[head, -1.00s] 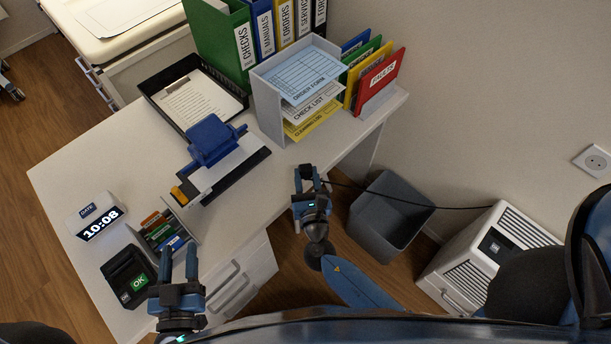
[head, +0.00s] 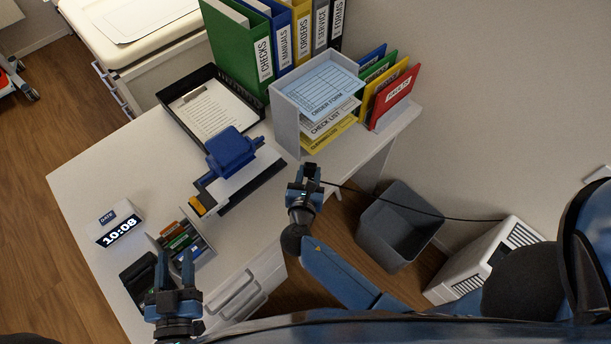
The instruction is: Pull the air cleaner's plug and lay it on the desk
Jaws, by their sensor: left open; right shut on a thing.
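My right gripper (head: 304,172) is shut on the plug, which is mostly hidden between the jaws. It appears over the desk's edge nearest me, in front of the paper tray. A thin black cord (head: 400,206) runs from it over the grey bin to the white air cleaner (head: 490,262) on the floor at the right. My arm partly hides the air cleaner. My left gripper (head: 175,270) is open and empty over the desk's (head: 85,180) front left, close to the black card terminal (head: 138,284). I cannot tell whether the plug touches the desk.
The grey bin (head: 385,247) stands beside the desk. Bare desktop lies between punch and paper tray.

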